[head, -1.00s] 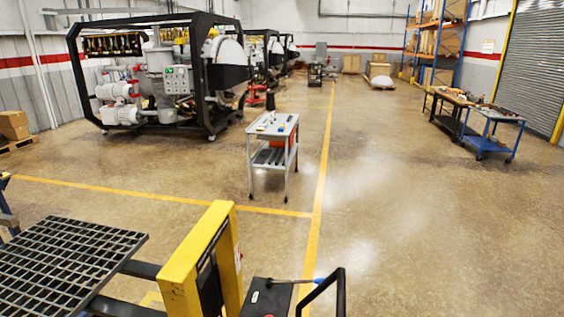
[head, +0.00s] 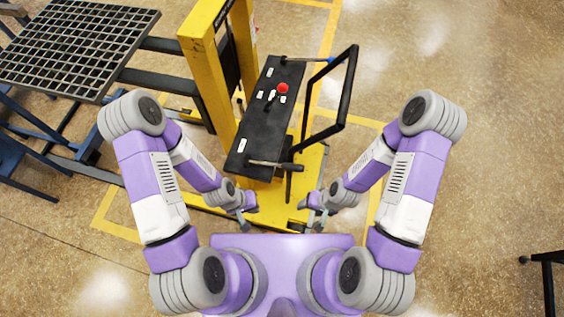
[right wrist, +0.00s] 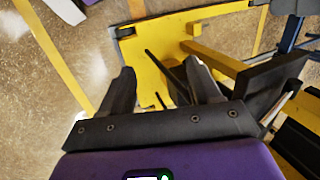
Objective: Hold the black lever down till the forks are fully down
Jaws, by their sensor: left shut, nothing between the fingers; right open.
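The yellow lift truck (head: 203,60) stands in front of me with a black control panel (head: 262,135) on top. A dark lever (head: 275,164) lies across the panel's near end. Two dark forks (head: 165,82) run left from the mast, under a black grid, raised above the floor. My left gripper (head: 246,222) is shut and empty, below the panel's near end. My right gripper (head: 312,217) is open and empty, right of it; its fingers show in the right wrist view (right wrist: 163,85).
A black loop handle (head: 351,88) rises right of the panel. The grid (head: 78,98) overlaps a blue stand (head: 22,135) at the left. Floor at the right is clear, apart from a black stand (head: 548,258).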

